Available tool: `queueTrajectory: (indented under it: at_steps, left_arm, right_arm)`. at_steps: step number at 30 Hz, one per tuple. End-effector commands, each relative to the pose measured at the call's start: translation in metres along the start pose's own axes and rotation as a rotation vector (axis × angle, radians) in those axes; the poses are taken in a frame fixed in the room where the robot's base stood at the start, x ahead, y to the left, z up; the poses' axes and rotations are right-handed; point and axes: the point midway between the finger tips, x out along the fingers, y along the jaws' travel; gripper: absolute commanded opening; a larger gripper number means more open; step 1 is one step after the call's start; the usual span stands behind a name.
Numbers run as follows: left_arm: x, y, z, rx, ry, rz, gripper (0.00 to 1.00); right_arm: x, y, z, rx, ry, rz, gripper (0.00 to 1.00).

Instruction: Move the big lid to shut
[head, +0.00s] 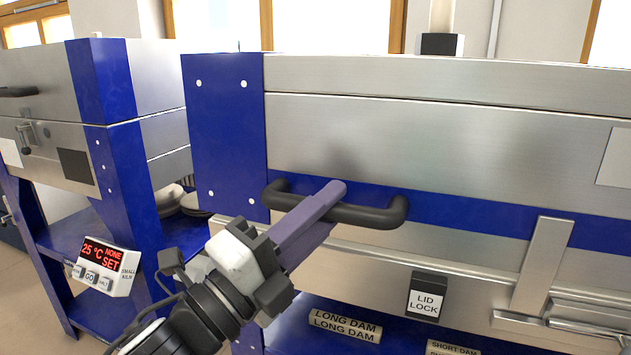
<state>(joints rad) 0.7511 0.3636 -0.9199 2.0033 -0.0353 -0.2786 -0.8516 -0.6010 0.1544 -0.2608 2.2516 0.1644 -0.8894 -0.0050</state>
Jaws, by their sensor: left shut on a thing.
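The big lid (450,140) is the silver, blue-trimmed upper part of the large kiln in the head view. It sits low over the silver kiln body (385,262); I cannot tell whether a thin gap is left between them. A dark bar handle (378,217) runs along the lid's front. My left gripper (334,192) comes in from the lower left, its purple fingers shut on the handle near its left end. The fingers hide part of the bar. My right gripper is out of view.
A black block labelled LID LOCK (428,296) is on the kiln front, with a metal latch (543,265) to its right. A smaller kiln (55,130) with a red-digit controller (103,265) stands at the left. Labels mark the blue shelf below, including LONG DAM (345,325).

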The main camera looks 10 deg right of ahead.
Motion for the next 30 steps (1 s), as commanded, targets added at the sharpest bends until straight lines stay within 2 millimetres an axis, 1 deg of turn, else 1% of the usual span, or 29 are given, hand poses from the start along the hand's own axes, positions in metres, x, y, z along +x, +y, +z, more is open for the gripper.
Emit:
queueTrajectory:
  at_steps: [1, 3, 7, 14, 15, 17, 18, 30]
  left_arm:
    - [-0.006, 0.018, 0.000, -0.004, -0.006, 0.010, 0.00]
    - [-0.008, 0.024, -0.001, -0.003, -0.006, 0.008, 0.00]
    - [-0.011, 0.030, -0.002, -0.003, -0.006, 0.013, 0.00]
    - [-0.012, 0.032, -0.001, -0.002, -0.008, 0.020, 0.00]
    - [-0.012, 0.032, -0.001, -0.002, -0.008, 0.020, 0.22]
    - [-0.012, 0.032, -0.001, -0.002, -0.008, 0.020, 0.32]
    - [-0.012, 0.032, -0.001, -0.002, -0.008, 0.020, 0.39]
    - [-0.011, 0.027, -0.002, 0.000, -0.006, 0.010, 0.39]
  right_arm:
    - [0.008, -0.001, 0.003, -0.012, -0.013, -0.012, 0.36]
    - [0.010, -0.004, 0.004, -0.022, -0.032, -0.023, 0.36]
    - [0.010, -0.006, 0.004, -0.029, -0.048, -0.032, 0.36]
    - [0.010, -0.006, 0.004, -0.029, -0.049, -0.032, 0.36]
    - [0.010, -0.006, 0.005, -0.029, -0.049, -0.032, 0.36]
    - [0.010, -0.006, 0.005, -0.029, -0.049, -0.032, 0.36]
    - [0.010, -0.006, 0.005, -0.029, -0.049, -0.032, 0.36]
    - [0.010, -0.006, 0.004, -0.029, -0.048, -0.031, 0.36]
